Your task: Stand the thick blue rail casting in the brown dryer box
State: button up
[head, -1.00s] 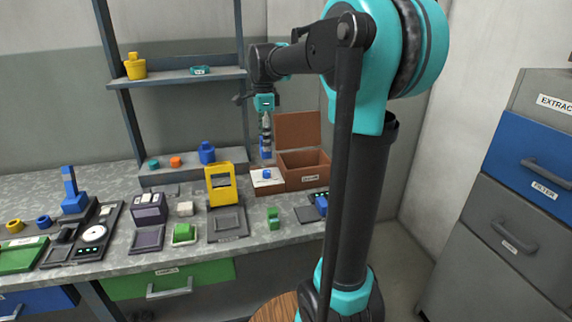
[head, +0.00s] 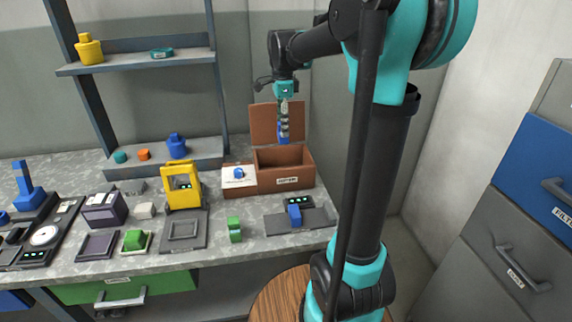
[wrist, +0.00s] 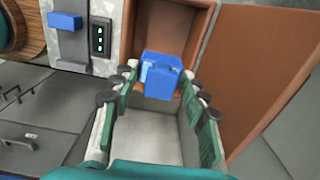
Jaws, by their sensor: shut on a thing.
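My gripper (head: 284,122) is shut on the thick blue rail casting (head: 283,133) and holds it hanging below the fingers. In the wrist view the casting (wrist: 161,76) sits between the two green-padded fingers (wrist: 160,88). The brown dryer box (head: 290,178) stands at the right of the bench with its lid (head: 265,123) open at the back. In the head view the casting is in front of the lid and above the box opening. In the wrist view the box interior (wrist: 168,28) looks empty where seen; the casting overlaps its near edge.
A white-topped brown block with a small blue part (head: 239,173) adjoins the box on the left. A dark fixture with a blue block (head: 294,214) lies in front. A yellow frame (head: 183,188) and a shelf (head: 140,65) stand left. The air above the box is clear.

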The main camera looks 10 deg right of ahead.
notch_tip(320, 180, down, 15)
jog(key=shift+r, duration=0.1)
dwell(0.3)
jog(key=o, duration=1.3)
jog(key=shift+o, duration=0.2)
notch_tip(320, 180, up, 12)
